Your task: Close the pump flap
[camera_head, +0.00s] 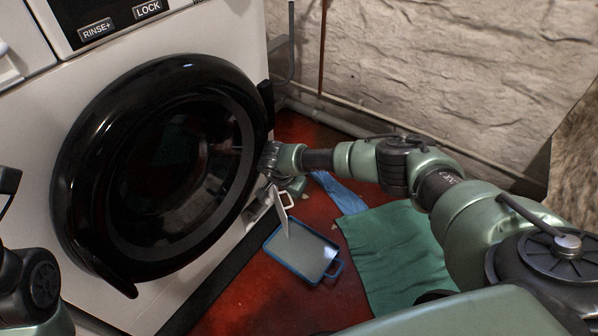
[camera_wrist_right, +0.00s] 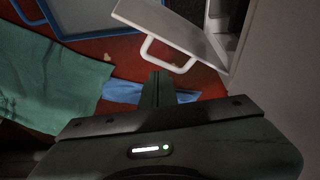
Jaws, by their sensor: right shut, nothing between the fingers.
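The pump flap (camera_head: 280,208) is a white panel with a white loop handle, low on the front of the washing machine (camera_head: 230,255). It stands swung out from the machine. In the right wrist view the flap (camera_wrist_right: 172,28) and its handle (camera_wrist_right: 166,56) are at top centre, with the opening (camera_wrist_right: 222,25) uncovered beside it. My right gripper (camera_wrist_right: 158,88) is shut and empty, a little below the handle in that view and seemingly apart from it. In the head view my right wrist partly hides the gripper near the flap. My left gripper is out of view.
A blue-rimmed tray (camera_head: 337,262) lies on the red floor below the flap. A green cloth (camera_head: 392,255) and a blue cloth (camera_head: 340,192) lie to its right. The large black door (camera_head: 75,185) above looks shut. A stone wall with pipes stands behind.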

